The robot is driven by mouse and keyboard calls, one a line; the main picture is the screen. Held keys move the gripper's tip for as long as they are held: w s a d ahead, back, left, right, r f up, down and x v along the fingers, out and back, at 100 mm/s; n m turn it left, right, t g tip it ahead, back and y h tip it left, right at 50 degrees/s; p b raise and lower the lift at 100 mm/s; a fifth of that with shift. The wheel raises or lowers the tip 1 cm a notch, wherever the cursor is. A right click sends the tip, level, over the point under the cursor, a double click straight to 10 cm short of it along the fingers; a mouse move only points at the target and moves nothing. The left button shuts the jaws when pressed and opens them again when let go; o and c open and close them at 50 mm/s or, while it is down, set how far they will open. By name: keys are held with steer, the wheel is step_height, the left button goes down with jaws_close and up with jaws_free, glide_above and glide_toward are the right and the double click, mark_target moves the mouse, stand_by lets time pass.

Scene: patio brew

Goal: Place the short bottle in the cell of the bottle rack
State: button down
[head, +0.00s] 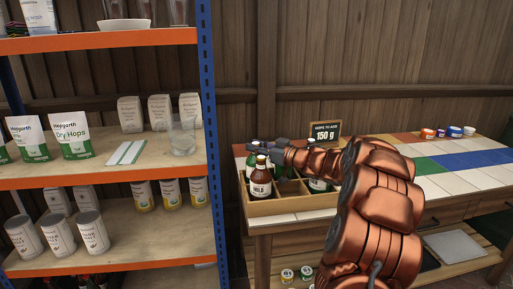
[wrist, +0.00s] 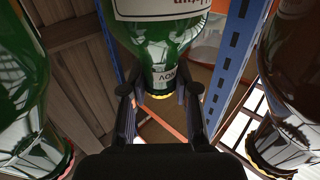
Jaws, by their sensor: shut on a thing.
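My gripper (head: 258,146) is over the left back part of the wooden bottle rack (head: 292,205) in the head view. In the wrist view my gripper (wrist: 160,98) is shut on the neck of a green bottle (wrist: 160,42) with a white label and a yellow cap. This looks like the short bottle. In the head view, green glass (head: 250,163) shows below the fingers, partly hidden by a brown bottle. I cannot tell whether the held bottle touches the rack floor.
A brown bottle (head: 260,186) stands in the rack's front left cell. Another green bottle (head: 318,185) is partly hidden by my arm. A sign (head: 325,132) stands behind. An orange-and-blue shelf (head: 207,120) stands left of the table. Small tubs (head: 454,132) sit at the far right.

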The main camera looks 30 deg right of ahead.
steer(key=shift+f, duration=0.1)
steer(key=c, duration=0.9)
jaws_free()
steer(key=shift+o, duration=0.2)
steer(key=shift+s+d, duration=0.15)
steer(key=shift+s, duration=0.05)
steer(key=v, duration=1.1)
steer(key=shift+s+p, duration=0.25)
steer(key=shift+p, duration=0.15)
steer(key=shift+s+d, duration=0.1)
